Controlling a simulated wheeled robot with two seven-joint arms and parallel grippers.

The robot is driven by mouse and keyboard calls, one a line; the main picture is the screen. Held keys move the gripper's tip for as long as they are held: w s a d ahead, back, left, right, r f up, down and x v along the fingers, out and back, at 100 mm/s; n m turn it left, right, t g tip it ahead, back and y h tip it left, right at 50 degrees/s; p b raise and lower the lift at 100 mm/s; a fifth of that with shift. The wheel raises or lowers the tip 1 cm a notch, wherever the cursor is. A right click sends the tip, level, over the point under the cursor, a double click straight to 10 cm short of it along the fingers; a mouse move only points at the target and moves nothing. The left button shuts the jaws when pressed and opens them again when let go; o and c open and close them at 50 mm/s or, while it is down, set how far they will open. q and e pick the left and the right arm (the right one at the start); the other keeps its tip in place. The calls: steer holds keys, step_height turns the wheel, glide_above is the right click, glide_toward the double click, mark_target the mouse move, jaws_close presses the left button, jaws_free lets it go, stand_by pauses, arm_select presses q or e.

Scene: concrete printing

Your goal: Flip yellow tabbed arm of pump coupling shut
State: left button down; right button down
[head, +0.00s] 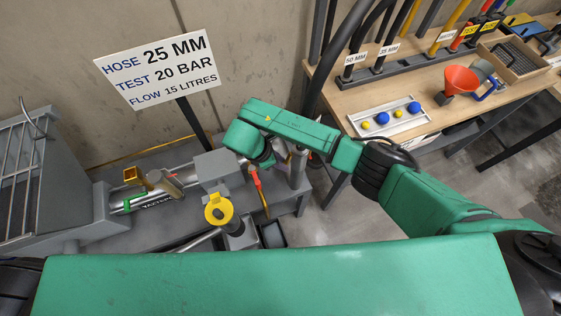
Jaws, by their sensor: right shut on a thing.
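My right arm reaches in from the right and bends down at the wrist over the pump coupling (296,168). My right gripper (273,160) is small and partly hidden behind my green wrist. It is shut at the coupling, on what seems to be the yellow tabbed arm; the tab itself is hidden or too small to make out. A red-ended lever (257,180) hangs just left of and below the gripper. Its lower part looks yellowish. My left gripper is not in view.
A sign (160,68) on a dark post rises behind. A metal cage (35,180) is at far left. A wooden workbench (425,92) with tools is at upper right.

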steer(key=shift+w+d+f+t+h+b, duration=0.15)
steer(key=shift+f+h+b, duration=0.1)
steer(key=shift+h+b, duration=0.25)
steer(key=shift+s+d+f+t+h+b, duration=0.15)
steer(key=shift+f+h+b, duration=0.15)
steer(key=shift+b, duration=0.35)
steer(key=shift+w+r, duration=0.1)
steer(key=shift+r, duration=0.15)
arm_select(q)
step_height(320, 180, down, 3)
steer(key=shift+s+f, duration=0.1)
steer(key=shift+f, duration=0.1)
arm_select(e)
steer(key=shift+r, duration=0.1)
steer(key=c, duration=0.7)
jaws_free()
arm_select(q)
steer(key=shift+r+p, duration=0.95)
steer(key=shift+p, duration=0.05)
arm_select(e)
steer(key=v, duration=1.4)
steer(key=shift+a+r, duration=0.1)
steer(key=shift+a, duration=0.25)
